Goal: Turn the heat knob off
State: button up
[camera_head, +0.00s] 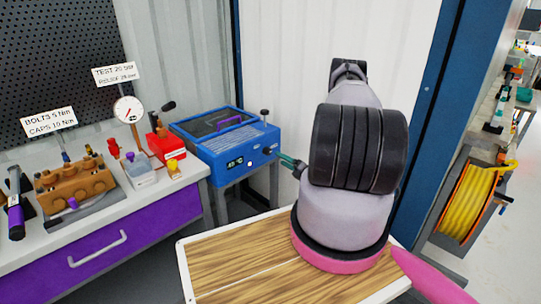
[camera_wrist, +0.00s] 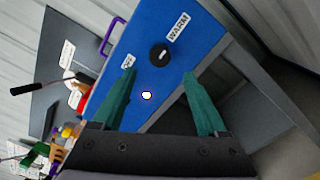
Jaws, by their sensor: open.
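The heat knob (camera_wrist: 159,53) is a round black dial with a pale mark, on the blue front of a box. In the wrist view a WARM label (camera_wrist: 178,27) sits on one side of it and a smaller, unreadable label (camera_wrist: 128,61) on the other.
A white round button (camera_wrist: 147,95) is on the panel near the knob. The workbench (camera_head: 130,225) at left holds a gauge (camera_head: 128,110), a brown pump block (camera_head: 75,187) and small bins. A wooden-topped surface (camera_head: 235,265) lies below my arm. A blue post (camera_head: 415,120) stands at right.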

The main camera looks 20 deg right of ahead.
aim_at(269, 152)
jog(key=x, duration=0.8)
jog(key=shift+c, duration=0.3)
grip_shut()
